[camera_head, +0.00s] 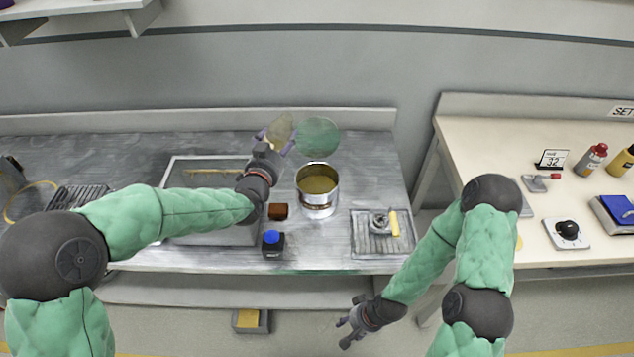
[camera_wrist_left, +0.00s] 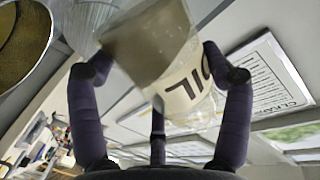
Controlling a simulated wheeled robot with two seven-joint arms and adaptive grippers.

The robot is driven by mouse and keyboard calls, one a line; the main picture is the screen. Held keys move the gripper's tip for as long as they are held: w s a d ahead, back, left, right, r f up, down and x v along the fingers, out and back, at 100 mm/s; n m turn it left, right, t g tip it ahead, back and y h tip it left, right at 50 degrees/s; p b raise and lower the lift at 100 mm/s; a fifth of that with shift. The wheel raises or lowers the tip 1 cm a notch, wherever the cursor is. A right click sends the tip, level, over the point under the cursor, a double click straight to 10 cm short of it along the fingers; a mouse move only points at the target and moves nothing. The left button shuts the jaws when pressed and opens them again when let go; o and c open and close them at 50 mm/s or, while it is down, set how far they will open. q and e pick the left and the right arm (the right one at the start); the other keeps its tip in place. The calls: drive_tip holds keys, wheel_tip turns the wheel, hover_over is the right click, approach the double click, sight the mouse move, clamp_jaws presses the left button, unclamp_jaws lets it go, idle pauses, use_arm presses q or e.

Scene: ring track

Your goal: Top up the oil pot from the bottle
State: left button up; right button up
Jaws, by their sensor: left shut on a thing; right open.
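My left gripper (camera_head: 275,140) is shut on a clear oil bottle (camera_head: 281,128) behind and left of the pot. In the left wrist view the bottle (camera_wrist_left: 188,88) sits between my fingers (camera_wrist_left: 160,85), with an upside-down "OIL" label and brownish liquid inside; it looks tilted. Its mouth is not clear. The oil pot (camera_head: 317,203) is a metal can with golden oil inside, standing on the grey bench; its rim shows at upper left in the left wrist view (camera_wrist_left: 52,42). No oil stream is clearly seen. My right gripper (camera_head: 357,322) is open and empty, low before the bench.
A greenish see-through disc (camera_head: 318,136) shows behind the pot. A brown block (camera_head: 278,211) and a blue-capped dark bottle (camera_head: 273,246) stand left of it. A ribbed tray (camera_head: 370,246) with small parts lies right. A cream table (camera_head: 500,137) with bottles stands further right.

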use_arm(q)
drive_tip(key=shift+a+f+n+b, duration=0.1)
drive_tip(key=shift+a+n+b, duration=0.1)
drive_tip(key=shift+n+b, duration=0.75)
drive_tip(key=shift+a+r+n+h+b, duration=0.1)
drive_tip(key=shift+r+n+h+b, duration=0.2)
drive_tip(key=shift+r+b, duration=0.4)
drive_tip(key=shift+r+n+t, duration=0.15)
drive_tip(key=shift+n+t, duration=0.15)
drive_tip(key=shift+n, duration=0.05)
drive_tip(key=shift+a+r+n, duration=0.15)
drive_tip(key=shift+r+n, duration=0.45)
drive_tip(key=shift+n, duration=0.2)
